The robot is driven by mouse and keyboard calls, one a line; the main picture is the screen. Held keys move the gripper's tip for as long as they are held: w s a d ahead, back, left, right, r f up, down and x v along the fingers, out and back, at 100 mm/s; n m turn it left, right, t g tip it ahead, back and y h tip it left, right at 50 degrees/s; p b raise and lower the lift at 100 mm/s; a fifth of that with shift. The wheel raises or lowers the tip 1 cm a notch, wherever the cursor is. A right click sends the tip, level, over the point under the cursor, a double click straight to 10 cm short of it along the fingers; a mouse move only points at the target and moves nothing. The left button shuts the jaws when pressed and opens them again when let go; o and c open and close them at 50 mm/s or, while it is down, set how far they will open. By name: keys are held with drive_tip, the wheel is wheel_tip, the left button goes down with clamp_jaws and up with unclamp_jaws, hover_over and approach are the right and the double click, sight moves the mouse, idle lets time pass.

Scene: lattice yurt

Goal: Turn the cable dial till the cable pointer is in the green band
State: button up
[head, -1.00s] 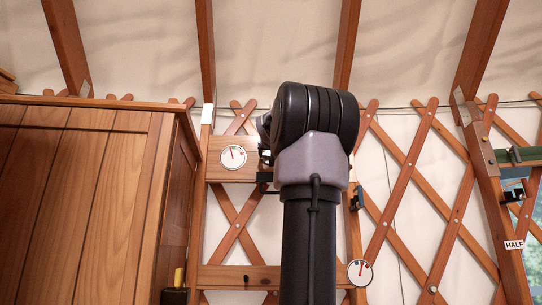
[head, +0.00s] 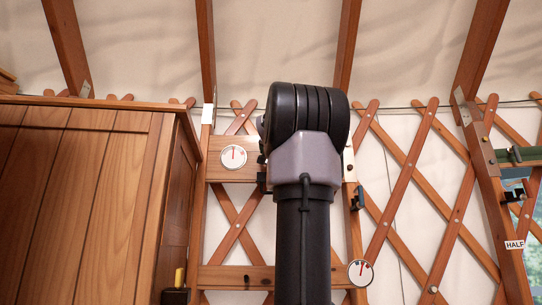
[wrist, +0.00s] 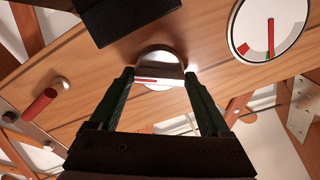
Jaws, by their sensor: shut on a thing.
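The cable dial (wrist: 160,68) is a round silvery knob with a red mark on a wooden board in the wrist view. My gripper (wrist: 159,74) is shut on it, one dark green finger on each side. A round white gauge (wrist: 262,28) at the top right of that view has a red pointer (wrist: 270,36) whose lower end is at the small green band (wrist: 266,56); how far inside I cannot tell. A red band lies to the left. In the head view, a gauge (head: 233,156) left of my arm has a nearly upright pointer. My arm hides the dial there.
A second gauge (head: 360,272) sits lower right on the lattice. A wooden cabinet (head: 85,200) fills the left. A dark block (wrist: 125,18) and a red peg (wrist: 40,105) are near the dial. A HALF label (head: 514,245) is far right.

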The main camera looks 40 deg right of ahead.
drive_tip(key=o, duration=1.2)
drive_tip(key=shift+s, duration=0.1)
drive_tip(key=v, duration=1)
drive_tip(key=shift+s+a, duration=0.25)
drive_tip(key=shift+f, duration=0.1)
